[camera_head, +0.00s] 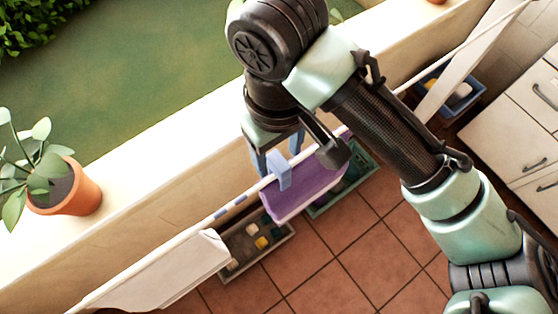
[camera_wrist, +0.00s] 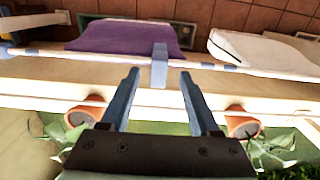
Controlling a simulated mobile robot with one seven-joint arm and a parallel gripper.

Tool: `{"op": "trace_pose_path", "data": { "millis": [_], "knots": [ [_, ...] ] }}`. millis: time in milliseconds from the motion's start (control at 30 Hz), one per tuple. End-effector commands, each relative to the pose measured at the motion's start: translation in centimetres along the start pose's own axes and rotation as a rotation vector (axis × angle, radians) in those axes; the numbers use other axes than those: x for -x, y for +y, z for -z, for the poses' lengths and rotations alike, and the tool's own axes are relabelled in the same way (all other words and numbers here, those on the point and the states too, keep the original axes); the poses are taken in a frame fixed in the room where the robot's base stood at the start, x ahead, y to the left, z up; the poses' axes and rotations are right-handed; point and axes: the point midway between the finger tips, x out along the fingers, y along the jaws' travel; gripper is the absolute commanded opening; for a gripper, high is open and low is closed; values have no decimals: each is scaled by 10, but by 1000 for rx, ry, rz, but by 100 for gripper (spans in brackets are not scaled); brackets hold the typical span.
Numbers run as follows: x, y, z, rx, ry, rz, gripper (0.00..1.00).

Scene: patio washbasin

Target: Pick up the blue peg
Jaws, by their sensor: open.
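The blue peg (camera_head: 279,170) is a light blue clip on the white line, clamped over the top edge of a purple cloth (camera_head: 305,190). In the wrist view the peg (camera_wrist: 159,62) stands upright in the picture, centred between and just beyond the finger tips. In the wrist view my gripper (camera_wrist: 159,75) shows both fingers apart. I cannot tell whether either finger touches the peg.
A white cloth (camera_head: 165,275) hangs on the line at left, with small blue bits (camera_head: 222,213) between the cloths. A pale wall (camera_head: 140,180) runs close behind, bearing a potted plant (camera_head: 70,190). Crates (camera_head: 275,245) sit on the tiled floor below.

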Motion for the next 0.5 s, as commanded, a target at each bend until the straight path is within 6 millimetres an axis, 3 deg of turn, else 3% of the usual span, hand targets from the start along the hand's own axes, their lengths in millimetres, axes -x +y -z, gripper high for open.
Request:
{"op": "trace_pose_path", "data": {
  "millis": [200,500],
  "knots": [
    [-24,1,0,-1,-1,1,62],
    [-30,1,0,0,0,0,62]
  ]
}}
